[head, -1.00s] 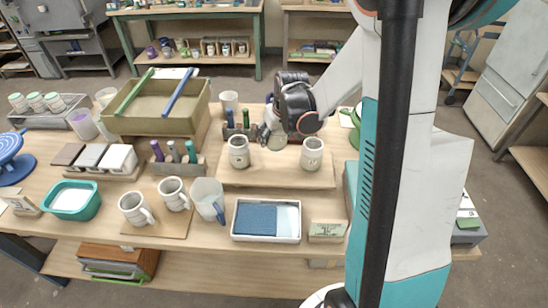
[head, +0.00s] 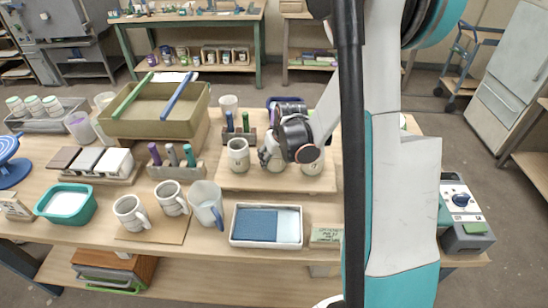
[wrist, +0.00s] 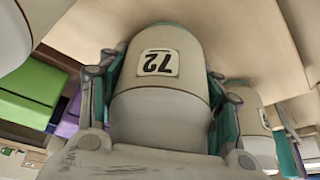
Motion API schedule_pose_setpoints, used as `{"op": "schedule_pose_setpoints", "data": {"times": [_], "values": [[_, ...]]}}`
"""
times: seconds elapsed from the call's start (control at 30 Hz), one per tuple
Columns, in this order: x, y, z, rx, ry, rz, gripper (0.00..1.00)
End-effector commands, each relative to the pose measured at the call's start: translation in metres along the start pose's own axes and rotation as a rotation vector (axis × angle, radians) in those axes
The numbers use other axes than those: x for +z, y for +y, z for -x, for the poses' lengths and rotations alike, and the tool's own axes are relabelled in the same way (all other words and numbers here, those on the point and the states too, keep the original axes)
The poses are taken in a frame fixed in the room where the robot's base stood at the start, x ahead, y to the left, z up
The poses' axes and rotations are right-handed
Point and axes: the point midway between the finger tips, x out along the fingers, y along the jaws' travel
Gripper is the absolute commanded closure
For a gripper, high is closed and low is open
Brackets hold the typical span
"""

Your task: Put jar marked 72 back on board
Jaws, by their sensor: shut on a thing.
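In the head view my gripper (head: 268,154) and the held jar are over the wooden board (head: 235,181), between two other pale jars. One jar (head: 238,156) is at left and the other (head: 312,166) at right, partly behind my wrist. I cannot tell whether the held jar's base touches the board.
A neighbouring jar (wrist: 259,135) is close beside my finger in the wrist view. A white tray with blue contents (head: 236,241) and a small sign (head: 326,235) are in front. A large olive bin (head: 150,129) is at left.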

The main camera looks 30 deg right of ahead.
Motion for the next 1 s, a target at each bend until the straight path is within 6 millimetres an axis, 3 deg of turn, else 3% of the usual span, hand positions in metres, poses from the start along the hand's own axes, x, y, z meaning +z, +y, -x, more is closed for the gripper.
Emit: {"op": "schedule_pose_setpoints", "data": {"times": [0.07, 0.1, 0.2, 0.67, 1.0], "values": [[0.001, 0.000, -0.003, 0.000, 0.000, 0.000, 0.75], [0.001, 0.000, -0.003, 0.000, 0.000, 0.000, 0.35], [0.001, 0.000, -0.002, 0.000, 0.000, 0.000, 0.18], [-0.001, 0.000, 0.003, 0.000, 0.000, 0.000, 0.18], [-0.001, 0.000, 0.067, 0.000, 0.000, 0.000, 0.18]]}}
